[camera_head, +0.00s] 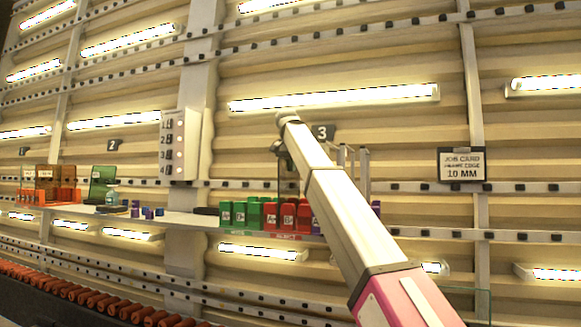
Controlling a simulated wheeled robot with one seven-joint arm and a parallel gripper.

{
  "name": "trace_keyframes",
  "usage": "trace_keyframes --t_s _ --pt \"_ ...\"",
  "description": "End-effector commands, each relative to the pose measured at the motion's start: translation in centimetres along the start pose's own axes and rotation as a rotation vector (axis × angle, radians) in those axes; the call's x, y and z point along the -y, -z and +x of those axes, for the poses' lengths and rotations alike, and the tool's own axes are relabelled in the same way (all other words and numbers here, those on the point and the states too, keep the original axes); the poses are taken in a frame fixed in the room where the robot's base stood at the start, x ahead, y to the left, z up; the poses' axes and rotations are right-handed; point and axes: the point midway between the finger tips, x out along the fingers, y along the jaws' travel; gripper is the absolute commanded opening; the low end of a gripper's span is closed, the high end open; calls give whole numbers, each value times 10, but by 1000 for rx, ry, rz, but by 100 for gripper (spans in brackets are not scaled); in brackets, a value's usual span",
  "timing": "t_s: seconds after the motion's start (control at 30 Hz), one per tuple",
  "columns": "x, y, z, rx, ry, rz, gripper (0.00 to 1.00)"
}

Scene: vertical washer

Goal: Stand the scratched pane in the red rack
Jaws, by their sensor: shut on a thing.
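My arm reaches up from the lower right, and my gripper (283,150) is small and partly hidden at its far end. It is shut on what looks like a dark, thin-edged pane (287,181) hanging below it, above the green and red boxes. Any scratch on it is too small to tell. An orange-red rack (42,198) stands at the far left of the shelf, with brown tinted panes (48,176) upright in it. A green pane (102,181) stands to its right.
A long pale shelf (185,217) runs along the wall. It carries small blue and purple blocks (148,212), green boxes (240,213) and red boxes (288,216). Grey uprights (363,171) stand behind my arm. A row of orange-brown rollers (90,299) runs below. A clear glass edge (482,306) shows lower right.

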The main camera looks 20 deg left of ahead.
Motion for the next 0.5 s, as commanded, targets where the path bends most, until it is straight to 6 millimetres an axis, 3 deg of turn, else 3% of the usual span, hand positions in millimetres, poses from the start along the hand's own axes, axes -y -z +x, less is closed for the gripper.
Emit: trace_keyframes --t_s 0.47,0.5 --pt "0 -1 3 -1 0 0 0" --pt "0 -1 4 -1 0 0 10"
